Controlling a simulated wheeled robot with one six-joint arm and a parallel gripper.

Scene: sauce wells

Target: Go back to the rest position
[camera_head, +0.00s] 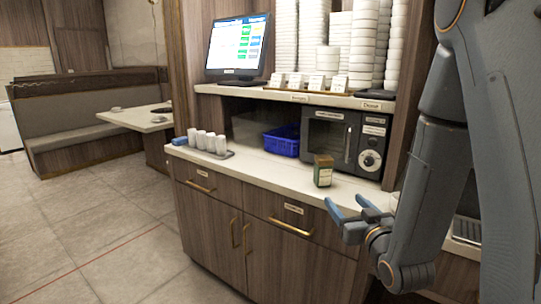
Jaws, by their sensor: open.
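My gripper (347,206) is open and empty, with its two blue fingers pointing up and left. It is in front of the counter's front edge, at the lower right of the view. My grey arm runs from it up along the right side. A small green and tan box (323,171) stands upright on the counter (266,166), just beyond the fingers and apart from them.
A microwave (343,139) and a blue basket (282,141) stand at the counter's back. A tray (203,150) of white cups is at the left. Above are a screen (237,46) and stacked white dishes (284,40). Floor (90,230) is clear at left.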

